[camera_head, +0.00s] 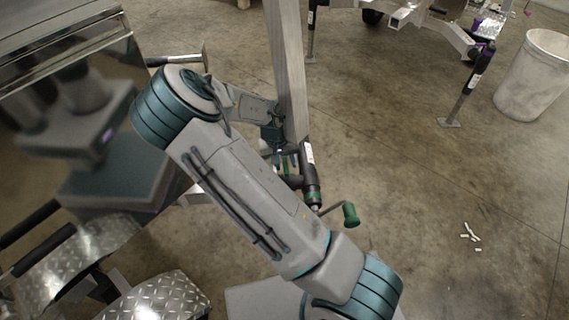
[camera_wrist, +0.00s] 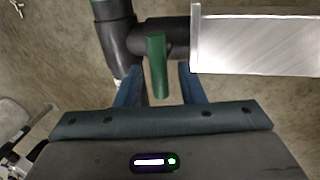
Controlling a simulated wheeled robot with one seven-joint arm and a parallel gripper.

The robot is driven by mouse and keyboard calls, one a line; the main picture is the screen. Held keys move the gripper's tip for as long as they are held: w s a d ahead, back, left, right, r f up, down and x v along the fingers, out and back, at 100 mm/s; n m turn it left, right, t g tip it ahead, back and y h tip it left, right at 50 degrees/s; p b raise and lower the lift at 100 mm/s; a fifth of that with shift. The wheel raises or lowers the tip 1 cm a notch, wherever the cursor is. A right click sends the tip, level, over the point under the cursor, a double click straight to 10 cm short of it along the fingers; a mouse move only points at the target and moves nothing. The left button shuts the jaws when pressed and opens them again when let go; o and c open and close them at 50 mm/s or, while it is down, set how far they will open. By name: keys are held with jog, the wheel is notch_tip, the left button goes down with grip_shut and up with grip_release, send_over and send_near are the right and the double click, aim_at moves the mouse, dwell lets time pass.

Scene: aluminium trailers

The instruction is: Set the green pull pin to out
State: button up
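The green pull pin (camera_wrist: 157,66) shows in the wrist view as a short green bar standing out from the black pivot of the trailer jack (camera_wrist: 115,40). My gripper (camera_wrist: 158,80) is open, with one blue finger on each side of the pin. A gap shows between the pin and each finger. In the head view my gripper (camera_head: 279,150) is at the jack (camera_head: 310,180), beside the upright aluminium beam (camera_head: 287,65). My arm and gripper hide most of the pin there. I cannot tell how far the pin stands out.
The jack's crank with its green grip (camera_head: 350,214) sticks out to the right below my gripper. A shiny trailer with tread-plate fenders (camera_head: 155,298) fills the left. Another trailer frame (camera_head: 405,14) stands behind. A white bin (camera_head: 535,75) is at right. Floor at right is mostly clear.

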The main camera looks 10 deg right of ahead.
grip_shut()
jog(key=shift+d+r+p, duration=0.1)
jog(key=shift+r+p, duration=0.45)
jog(key=shift+p, duration=0.2)
jog(key=shift+f, duration=0.1)
grip_release()
notch_tip(320, 180, up, 14)
jog(key=a+p, duration=0.2)
jog(key=p, duration=0.1)
jog(key=shift+w+a+f+p, duration=0.2)
jog(key=shift+a+p, duration=0.1)
jog(key=shift+a, duration=0.05)
